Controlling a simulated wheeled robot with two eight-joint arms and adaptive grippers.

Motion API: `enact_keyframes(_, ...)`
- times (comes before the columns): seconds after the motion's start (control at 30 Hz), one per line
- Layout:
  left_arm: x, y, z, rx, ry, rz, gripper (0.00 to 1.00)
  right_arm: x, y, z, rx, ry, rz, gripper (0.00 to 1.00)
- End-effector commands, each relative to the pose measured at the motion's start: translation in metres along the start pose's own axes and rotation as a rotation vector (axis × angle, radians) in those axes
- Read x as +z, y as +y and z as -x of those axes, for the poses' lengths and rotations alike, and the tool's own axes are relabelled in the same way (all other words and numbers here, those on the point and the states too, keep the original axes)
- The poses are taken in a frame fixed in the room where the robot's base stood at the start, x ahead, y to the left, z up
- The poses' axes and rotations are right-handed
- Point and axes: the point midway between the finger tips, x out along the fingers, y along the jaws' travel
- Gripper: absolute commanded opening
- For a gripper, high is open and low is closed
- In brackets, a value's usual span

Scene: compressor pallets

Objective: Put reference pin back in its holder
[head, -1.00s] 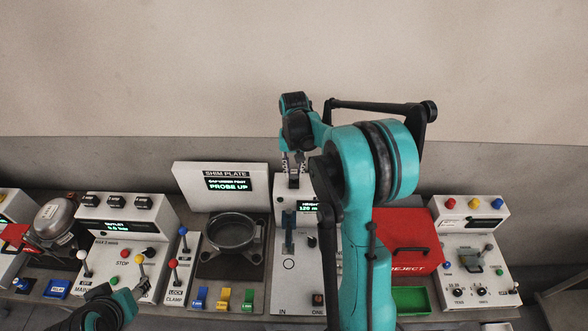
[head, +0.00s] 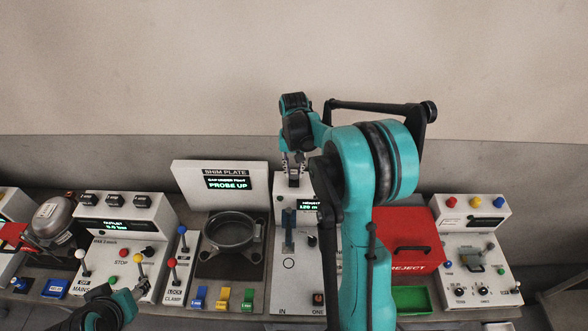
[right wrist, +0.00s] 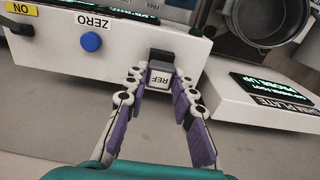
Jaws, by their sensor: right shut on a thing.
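The reference pin, a grey block marked REF (right wrist: 160,77), sits between the fingertips of my right gripper (right wrist: 160,85) in the right wrist view. The gripper is shut on it. A dark piece, which looks like the holder (right wrist: 160,57), is at the edge of the white machine just beyond the pin; I cannot tell whether the pin is seated in it.
The shim plate sign (head: 226,186) reads PROBE UP, with a round metal ring (head: 232,232) before it. A red REJECT box (head: 405,245) and a green tray (head: 411,299) stand to the right. The white machine has a blue ZERO button (right wrist: 91,42). Control panels crowd the bench.

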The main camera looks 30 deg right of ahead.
Motion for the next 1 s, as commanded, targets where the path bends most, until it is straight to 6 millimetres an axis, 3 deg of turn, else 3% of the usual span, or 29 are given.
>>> enact_keyframes(0.7, 0.009, 0.000, -0.012, 0.000, 0.000, 0.000, 0.49, 0.000, 0.000, -0.019, 0.000, 0.000, 0.000, 0.00)
enact_keyframes(0.73, 0.008, 0.000, -0.011, 0.000, 0.000, 0.000, 0.49, 0.000, 0.000, -0.018, 0.000, 0.000, 0.000, 0.30)
enact_keyframes(0.8, 0.008, 0.000, -0.011, 0.000, 0.000, 0.000, 0.49, 0.000, 0.000, -0.018, 0.000, 0.000, 0.000, 0.48)
enact_keyframes(1.0, 0.008, 0.000, -0.011, 0.000, 0.000, 0.000, 0.49, 0.000, 0.000, -0.018, 0.000, 0.000, 0.000, 0.49)
